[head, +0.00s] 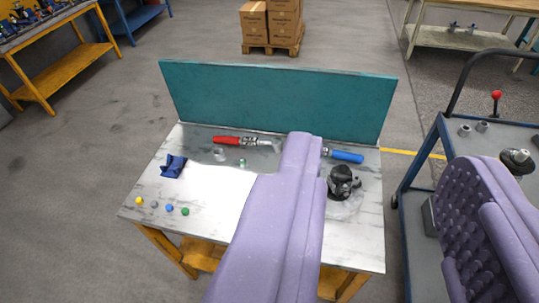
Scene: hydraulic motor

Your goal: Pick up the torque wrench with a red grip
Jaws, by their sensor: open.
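The torque wrench with a red grip (227,140) lies near the back edge of the worktable, left of centre. Its red grip points left and its metal shaft runs right, toward my purple gripper (380,153). The far right end of the wrench is close to the left finger's tip, and I cannot tell if part of it is hidden. My gripper is open, with its left finger reaching over the table and its bumpy right finger over the cart side. The wrench is left of both fingers.
A blue-handled tool (346,157) lies partly behind the left finger. A black motor part (341,182), a blue cloth (173,166) and several small coloured pieces lie on the table (135,208). A teal panel (275,103) stands behind. A cart (405,190) is at right.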

